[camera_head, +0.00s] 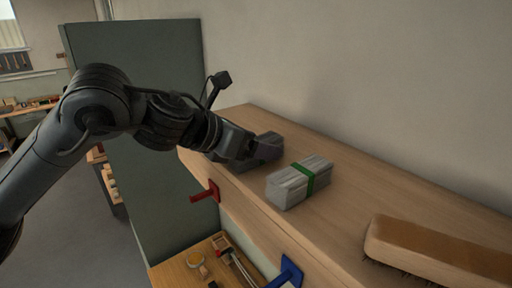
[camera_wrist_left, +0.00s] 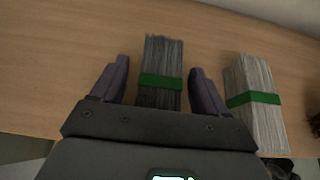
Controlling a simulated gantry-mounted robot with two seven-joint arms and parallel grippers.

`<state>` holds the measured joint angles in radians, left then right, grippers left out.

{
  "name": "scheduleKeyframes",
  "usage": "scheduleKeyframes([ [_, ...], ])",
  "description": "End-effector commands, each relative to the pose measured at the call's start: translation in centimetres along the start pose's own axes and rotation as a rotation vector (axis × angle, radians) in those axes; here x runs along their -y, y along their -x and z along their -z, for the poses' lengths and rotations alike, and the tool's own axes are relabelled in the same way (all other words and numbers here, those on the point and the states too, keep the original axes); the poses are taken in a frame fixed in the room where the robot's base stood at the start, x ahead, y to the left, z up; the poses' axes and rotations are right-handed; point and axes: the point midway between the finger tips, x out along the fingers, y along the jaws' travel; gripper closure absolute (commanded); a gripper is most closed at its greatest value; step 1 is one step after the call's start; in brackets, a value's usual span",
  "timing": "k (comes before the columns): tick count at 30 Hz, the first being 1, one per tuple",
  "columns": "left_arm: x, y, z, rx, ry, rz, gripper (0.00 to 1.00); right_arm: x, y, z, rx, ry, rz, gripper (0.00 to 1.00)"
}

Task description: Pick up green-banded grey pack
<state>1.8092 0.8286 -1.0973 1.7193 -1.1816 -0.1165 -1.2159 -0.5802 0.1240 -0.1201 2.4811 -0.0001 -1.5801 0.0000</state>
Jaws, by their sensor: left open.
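A dark grey pack with a green band (camera_wrist_left: 161,90) lies on the wooden shelf, between the two spread fingers of my left gripper (camera_wrist_left: 159,70) in the left wrist view. My left gripper is open, with a finger on either side of the pack; contact cannot be told. In the head view the gripper (camera_head: 262,149) covers much of this dark pack (camera_head: 246,166). A lighter grey pack with a green band (camera_head: 291,187) lies to its right, apart from the gripper. It also shows at the right in the left wrist view (camera_wrist_left: 256,115). My right gripper is not in view.
A wooden brush (camera_head: 440,250) lies on the shelf (camera_head: 340,215) at the lower right. A wall stands behind, and bare shelf lies between the light pack and the brush.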

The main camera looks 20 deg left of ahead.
Motion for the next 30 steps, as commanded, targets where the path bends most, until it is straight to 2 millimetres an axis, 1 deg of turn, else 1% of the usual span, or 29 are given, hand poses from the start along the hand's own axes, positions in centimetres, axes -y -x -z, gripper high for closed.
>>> scheduleKeyframes([
  [2,0.0,0.0,0.0,0.0,0.0,0.0,0.26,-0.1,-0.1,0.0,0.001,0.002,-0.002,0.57],
  [3,0.0,0.0,0.0,0.0,0.0,0.0,0.27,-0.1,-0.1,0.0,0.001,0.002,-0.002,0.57],
  [14,0.0,0.0,0.0,-0.001,0.0,0.0,0.82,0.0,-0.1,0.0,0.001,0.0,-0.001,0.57],
  [23,0.0,0.1,-0.1,0.001,0.0,0.0,0.83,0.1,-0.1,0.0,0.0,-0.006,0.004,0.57],
  [26,0.0,0.2,-0.4,0.002,0.0,-0.001,0.83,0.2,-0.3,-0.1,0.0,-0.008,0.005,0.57],
  [30,0.1,0.7,-1.4,0.003,-0.001,-0.001,0.83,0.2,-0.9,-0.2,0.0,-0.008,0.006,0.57],
])
